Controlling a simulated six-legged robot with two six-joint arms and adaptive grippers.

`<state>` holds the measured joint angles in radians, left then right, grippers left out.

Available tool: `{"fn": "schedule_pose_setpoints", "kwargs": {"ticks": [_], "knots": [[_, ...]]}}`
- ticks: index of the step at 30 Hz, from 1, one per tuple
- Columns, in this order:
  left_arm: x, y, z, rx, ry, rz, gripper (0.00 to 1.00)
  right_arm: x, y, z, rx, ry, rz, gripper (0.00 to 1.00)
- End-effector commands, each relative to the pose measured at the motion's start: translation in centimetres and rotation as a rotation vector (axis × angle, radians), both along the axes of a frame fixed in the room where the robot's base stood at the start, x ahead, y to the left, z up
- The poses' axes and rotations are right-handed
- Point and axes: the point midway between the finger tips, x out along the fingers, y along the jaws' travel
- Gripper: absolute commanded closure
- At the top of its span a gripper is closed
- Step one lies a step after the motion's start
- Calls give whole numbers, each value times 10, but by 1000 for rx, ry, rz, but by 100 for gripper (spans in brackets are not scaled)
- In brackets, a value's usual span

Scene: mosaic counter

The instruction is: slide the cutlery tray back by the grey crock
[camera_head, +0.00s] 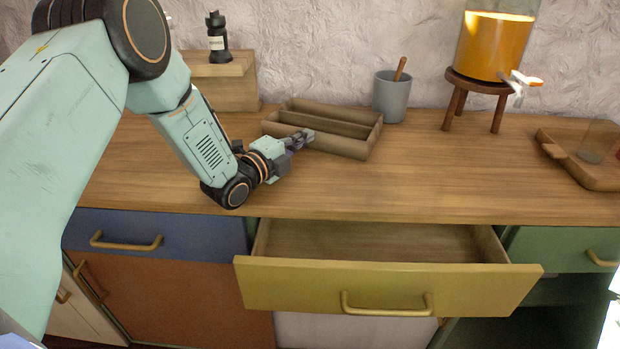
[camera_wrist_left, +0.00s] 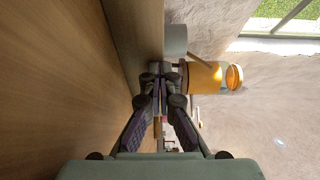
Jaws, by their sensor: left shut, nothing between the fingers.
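The wooden cutlery tray (camera_head: 345,144) lies on the counter, angled, with long compartments that look empty. The grey crock (camera_head: 391,97), with a wooden handle sticking out, stands just behind the tray's right end; it also shows in the left wrist view (camera_wrist_left: 175,39). My left gripper (camera_head: 306,137) is shut and empty at the tray's front left side. I cannot tell whether it touches the tray. In the left wrist view its fingers (camera_wrist_left: 160,72) are together, with a wooden wall close on their left. My right gripper is not in view.
An orange dispenser (camera_head: 494,45) stands on a round stool (camera_head: 478,83) at the back right. A wooden box (camera_head: 222,82) bearing a dark mill (camera_head: 218,42) stands behind left. The yellow drawer (camera_head: 385,283) is open below the counter.

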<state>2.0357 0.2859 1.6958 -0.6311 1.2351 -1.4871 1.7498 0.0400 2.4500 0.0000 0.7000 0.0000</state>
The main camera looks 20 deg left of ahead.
Motion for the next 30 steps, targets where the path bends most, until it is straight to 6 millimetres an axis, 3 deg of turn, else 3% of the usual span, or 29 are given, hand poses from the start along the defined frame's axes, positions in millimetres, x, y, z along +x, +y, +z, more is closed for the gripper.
{"fn": "schedule_pose_setpoints", "kwargs": {"ticks": [30], "knots": [[2,-5,0,0,1,-3,100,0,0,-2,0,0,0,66]]}}
